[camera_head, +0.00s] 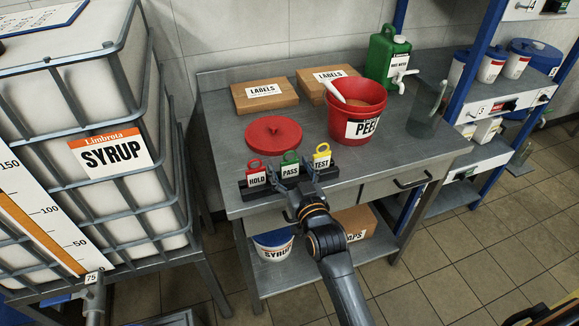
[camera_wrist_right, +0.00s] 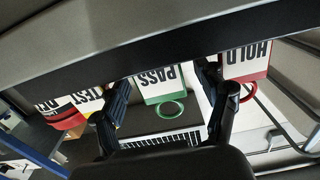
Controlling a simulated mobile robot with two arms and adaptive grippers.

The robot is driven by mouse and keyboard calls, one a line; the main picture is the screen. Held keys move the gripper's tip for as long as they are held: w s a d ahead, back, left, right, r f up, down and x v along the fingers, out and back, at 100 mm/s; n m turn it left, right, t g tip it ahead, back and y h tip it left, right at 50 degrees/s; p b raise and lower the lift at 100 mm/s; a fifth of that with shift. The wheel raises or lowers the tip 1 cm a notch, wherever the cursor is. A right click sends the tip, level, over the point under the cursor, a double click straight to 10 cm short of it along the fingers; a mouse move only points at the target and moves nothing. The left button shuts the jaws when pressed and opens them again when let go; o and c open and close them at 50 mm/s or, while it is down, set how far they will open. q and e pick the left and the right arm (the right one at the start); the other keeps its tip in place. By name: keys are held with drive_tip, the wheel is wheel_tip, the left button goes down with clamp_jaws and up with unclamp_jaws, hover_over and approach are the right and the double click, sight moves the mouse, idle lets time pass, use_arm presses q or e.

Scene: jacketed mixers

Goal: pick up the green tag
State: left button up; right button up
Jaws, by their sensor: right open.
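The green tag (camera_head: 290,165), marked PASS, stands in a dark rack (camera_head: 329,174) on the table, between the red HOLD tag (camera_head: 256,174) and the yellow TEST tag (camera_head: 321,157). My right gripper (camera_head: 300,192) is just in front of the rack, near the green tag. In the right wrist view the green tag (camera_wrist_right: 165,88) shows upside down between the two spread fingers of the right gripper (camera_wrist_right: 166,85), with gaps on both sides. The rack hides the tag's lower part. My left gripper is not in view.
A red lid (camera_head: 273,132), a red bucket (camera_head: 357,105) with a scoop, two LABELS boxes (camera_head: 264,94) and a green jug (camera_head: 386,57) stand behind the rack. A large SYRUP tank (camera_head: 110,150) is at left. Blue-framed shelves (camera_head: 478,70) are at right.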

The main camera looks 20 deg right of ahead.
drive_tip(key=shift+w, duration=0.2)
drive_tip(key=shift+s, duration=0.1)
drive_tip(key=c, duration=0.9)
